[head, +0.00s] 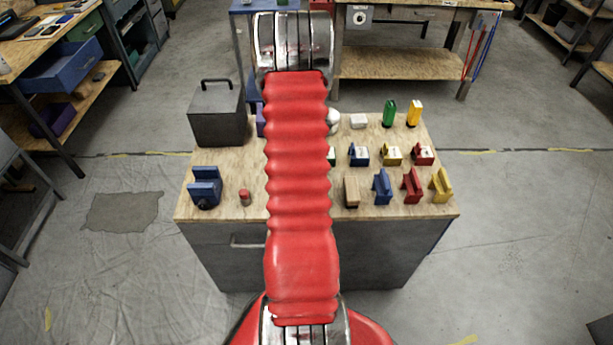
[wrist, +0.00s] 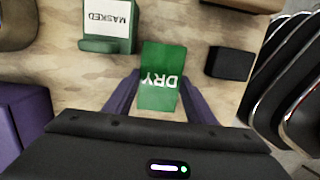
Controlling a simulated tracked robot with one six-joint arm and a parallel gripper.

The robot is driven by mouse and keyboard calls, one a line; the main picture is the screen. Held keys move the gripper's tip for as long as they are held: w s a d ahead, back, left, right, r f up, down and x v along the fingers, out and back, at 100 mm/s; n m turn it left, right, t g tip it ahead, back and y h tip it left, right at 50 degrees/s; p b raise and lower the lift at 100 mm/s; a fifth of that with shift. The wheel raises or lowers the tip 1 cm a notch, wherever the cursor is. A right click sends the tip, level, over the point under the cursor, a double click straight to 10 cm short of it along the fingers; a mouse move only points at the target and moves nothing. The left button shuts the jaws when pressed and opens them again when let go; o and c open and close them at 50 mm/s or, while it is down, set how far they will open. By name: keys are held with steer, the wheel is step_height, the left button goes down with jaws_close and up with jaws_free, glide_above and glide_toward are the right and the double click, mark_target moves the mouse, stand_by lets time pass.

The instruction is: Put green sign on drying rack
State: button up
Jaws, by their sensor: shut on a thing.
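In the wrist view my gripper (wrist: 160,92) has its dark purple fingers on either side of the green sign (wrist: 160,62), which has white letters reading DRY upside down. The gripper is shut on the sign, above the wooden bench top. How far above the wood it is, I cannot tell. In the head view my red arm reaches over the middle of the bench (head: 236,158) and hides the gripper and sign. I cannot pick out the drying rack for certain in either view.
A green holder (wrist: 107,45) with a MASKED label and a black block (wrist: 230,64) flank the sign. On the bench are a dark box (head: 217,115), a blue holder (head: 205,188), a red peg (head: 245,197) and several coloured blocks, including a yellow one (head: 441,184).

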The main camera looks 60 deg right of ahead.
step_height(320, 180, up, 10)
stand_by(0.7)
stand_by(0.4)
stand_by(0.5)
